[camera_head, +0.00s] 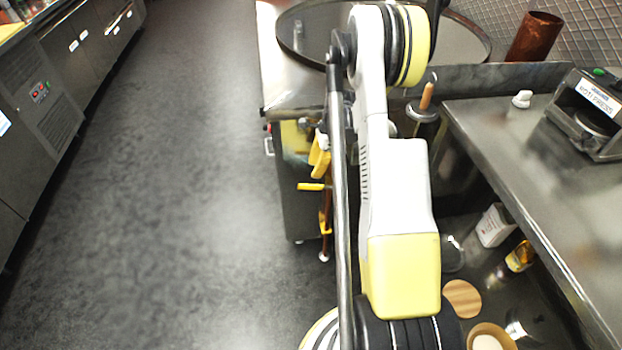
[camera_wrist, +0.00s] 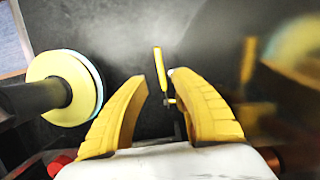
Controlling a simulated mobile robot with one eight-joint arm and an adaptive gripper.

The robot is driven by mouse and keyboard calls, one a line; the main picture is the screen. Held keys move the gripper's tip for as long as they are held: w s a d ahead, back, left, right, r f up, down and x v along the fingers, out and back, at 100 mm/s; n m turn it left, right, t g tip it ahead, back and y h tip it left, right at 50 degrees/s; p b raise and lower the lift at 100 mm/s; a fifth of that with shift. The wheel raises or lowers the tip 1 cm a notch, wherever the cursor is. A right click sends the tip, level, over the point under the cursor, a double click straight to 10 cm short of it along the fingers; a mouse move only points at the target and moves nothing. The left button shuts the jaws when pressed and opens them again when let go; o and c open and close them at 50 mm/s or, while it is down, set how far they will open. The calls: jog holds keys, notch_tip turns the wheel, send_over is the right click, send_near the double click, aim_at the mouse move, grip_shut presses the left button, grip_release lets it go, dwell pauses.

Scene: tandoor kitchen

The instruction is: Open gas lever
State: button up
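The gas lever (camera_head: 311,186) is a thin yellow handle that sticks out to the left from the side of the tandoor unit, pointing level in the head view. In the wrist view the lever (camera_wrist: 158,62) shows just beyond my fingertips, in the gap between them. My gripper (camera_wrist: 156,78) has two yellow fingers, spread apart with nothing clamped between them. In the head view my gripper (camera_head: 319,158) is just above the lever, partly hidden by my arm. I cannot tell whether a finger touches the lever.
The metal tandoor unit (camera_head: 290,85) stands beside the lever, and its shiny side mirrors yellow shapes. A steel counter (camera_head: 540,170) with a dark press (camera_head: 590,115) is to the right. The dark floor (camera_head: 180,190) to the left is clear.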

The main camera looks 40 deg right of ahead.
aim_at(309, 185)
jog(key=shift+v, duration=1.7)
jog(key=w+a+h+p, duration=0.1)
jog(key=p, duration=0.1)
jog(key=a+f+g+h+p, duration=0.1)
jog(key=a+p, duration=0.1)
jog(key=shift+w+f+g+h, duration=0.25)
jog(key=shift+w+g+h, duration=0.05)
jog(key=shift+w, duration=0.1)
notch_tip(309, 185, down, 11)
jog(key=b, duration=0.4)
jog(key=shift+d, duration=0.1)
jog(key=shift+r, duration=0.1)
grip_shut()
jog(key=shift+s, duration=0.1)
